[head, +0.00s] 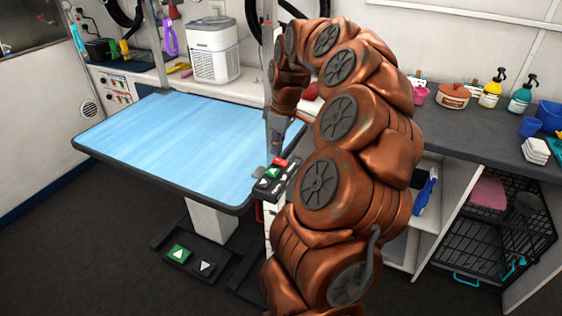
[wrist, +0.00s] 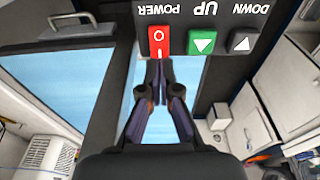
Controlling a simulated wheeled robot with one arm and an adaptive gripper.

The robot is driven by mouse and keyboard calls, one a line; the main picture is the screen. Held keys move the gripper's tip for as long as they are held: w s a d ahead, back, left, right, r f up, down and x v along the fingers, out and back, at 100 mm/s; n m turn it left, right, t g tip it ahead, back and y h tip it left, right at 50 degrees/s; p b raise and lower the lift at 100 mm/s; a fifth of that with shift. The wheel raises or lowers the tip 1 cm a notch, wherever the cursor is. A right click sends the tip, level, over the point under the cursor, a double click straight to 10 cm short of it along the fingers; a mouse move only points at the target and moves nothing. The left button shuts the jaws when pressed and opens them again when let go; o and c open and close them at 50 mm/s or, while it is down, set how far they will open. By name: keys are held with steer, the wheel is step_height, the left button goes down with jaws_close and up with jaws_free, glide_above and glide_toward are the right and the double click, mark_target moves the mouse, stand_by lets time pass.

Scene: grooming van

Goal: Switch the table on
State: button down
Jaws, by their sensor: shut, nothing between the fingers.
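The grooming table (head: 165,135) has a light blue top with a dark rim on a white column. A dark control box (head: 271,187) stands at its right front corner. In the wrist view the box carries a red POWER rocker (wrist: 159,41), a green UP button (wrist: 201,43) and a dark DOWN button (wrist: 243,41). My gripper (wrist: 160,66) is shut and empty, its fingertips at the near edge of the red rocker. I cannot tell whether they touch it. In the head view my gripper (head: 276,151) is just above the red rocker (head: 281,162).
A foot pedal unit (head: 190,262) with green and dark pedals lies on the floor before the table. A dark counter (head: 480,135) with bottles, a pot and a blue bin is at right, above a wire crate (head: 490,230). A white appliance (head: 214,50) stands behind the table.

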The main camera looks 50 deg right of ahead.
mark_target(277, 160)
steer(key=shift+f+b, duration=0.65)
steer(key=shift+f, duration=0.5)
stand_by(0.9)
steer(key=shift+r, duration=0.15)
steer(key=shift+r+p, duration=1.35)
steer(key=shift+r, duration=2)
